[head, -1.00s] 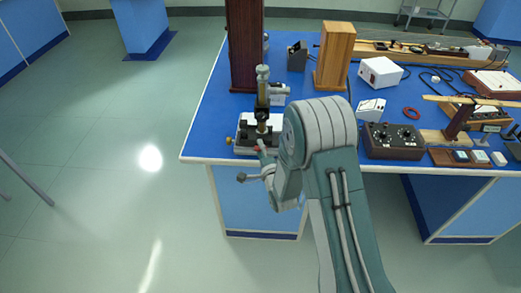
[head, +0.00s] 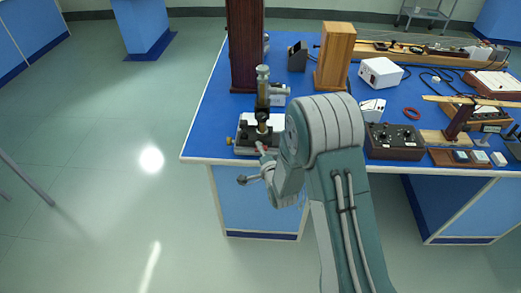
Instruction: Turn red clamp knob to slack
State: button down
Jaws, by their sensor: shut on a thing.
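My gripper (head: 262,150) reaches to the front edge of this base from below and right. Its fingers are closed on the red clamp knob, which is small and mostly hidden by the fingertips. How far the knob is turned cannot be told. My arm covers the area just right of the base.
A tall dark-red wooden column (head: 244,45) and a lighter wooden block (head: 335,56) stand behind. A white box (head: 380,72) and a dark control box (head: 394,141) sit to the right. The floor left of the bench is clear.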

jog(key=n+g+h, duration=0.1)
jog(key=n, duration=0.1)
jog(key=n+h, duration=0.1)
jog(key=n, duration=0.2)
jog(key=shift+s+f+n+g+h, duration=0.2)
jog(key=shift+n+g+h, duration=0.1)
jog(key=shift+g+h, duration=0.1)
jog(key=n+h, duration=0.1)
jog(key=n, duration=0.2)
jog(key=shift+h, duration=0.4)
jog(key=shift+n+g+h, duration=0.3)
jog(key=shift+n+h, duration=0.5)
jog(key=shift+n, duration=0.3)
jog(key=shift+c, duration=2.4)
grip_release()
jog(key=shift+w, duration=0.1)
jog(key=shift+r, duration=0.15)
